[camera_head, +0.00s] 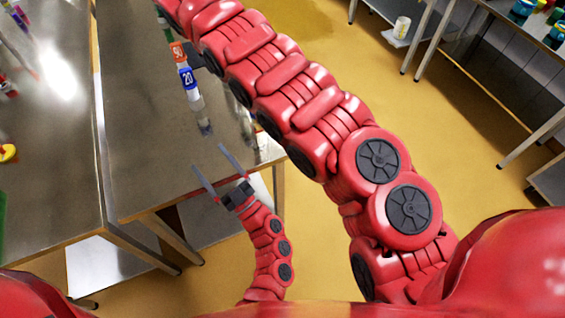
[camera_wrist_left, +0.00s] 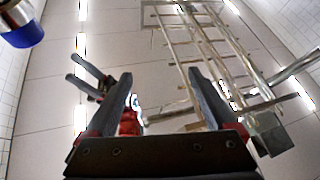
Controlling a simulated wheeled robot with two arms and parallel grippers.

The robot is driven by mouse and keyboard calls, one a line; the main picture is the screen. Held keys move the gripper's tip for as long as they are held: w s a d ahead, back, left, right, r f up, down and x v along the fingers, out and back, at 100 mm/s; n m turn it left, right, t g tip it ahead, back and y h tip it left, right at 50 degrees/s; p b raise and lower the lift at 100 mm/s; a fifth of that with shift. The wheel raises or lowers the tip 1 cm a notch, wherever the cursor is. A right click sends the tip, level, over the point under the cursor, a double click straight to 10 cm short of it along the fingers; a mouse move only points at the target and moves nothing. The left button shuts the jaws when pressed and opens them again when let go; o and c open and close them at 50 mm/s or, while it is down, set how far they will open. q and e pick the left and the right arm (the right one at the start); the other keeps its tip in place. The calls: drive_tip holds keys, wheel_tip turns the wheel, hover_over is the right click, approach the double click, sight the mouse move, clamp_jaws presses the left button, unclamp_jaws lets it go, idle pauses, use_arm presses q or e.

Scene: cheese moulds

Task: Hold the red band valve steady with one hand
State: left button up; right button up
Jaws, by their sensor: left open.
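The red band valve (camera_head: 178,52) shows an orange-red band marked 90 above the table on the left in the head view. A blue band marked 20 (camera_head: 187,78) lies just below it in the picture. My left gripper (camera_head: 208,157) is open and empty, lower in the picture and apart from the valve. Its two fingers (camera_wrist_left: 160,90) also stand wide apart in the left wrist view. My right arm crosses the head view and largely hides its gripper near the red band. In the left wrist view the right gripper (camera_wrist_left: 84,66) has its fingers apart; contact with the valve cannot be told.
The steel table (camera_head: 135,150) has bare surface left of the valve. A blue-ended object (camera_wrist_left: 22,30) is at the upper left of the left wrist view. A metal rack (camera_wrist_left: 205,45) hangs overhead there. Other tables with a white cup (camera_head: 402,27) stand at the top right.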

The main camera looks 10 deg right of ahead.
use_arm(q)
drive_tip(key=w+d+f+m+g+h, duration=0.1)
drive_tip(key=w+d+f+m+h, duration=0.15)
drive_tip(key=d+f+h, duration=0.45)
drive_tip(key=m+g+h, duration=0.1)
drive_tip(key=m, duration=0.3)
approach(262, 132)
drive_tip(key=x, duration=1.2)
drive_tip(key=shift+w+r, duration=0.1)
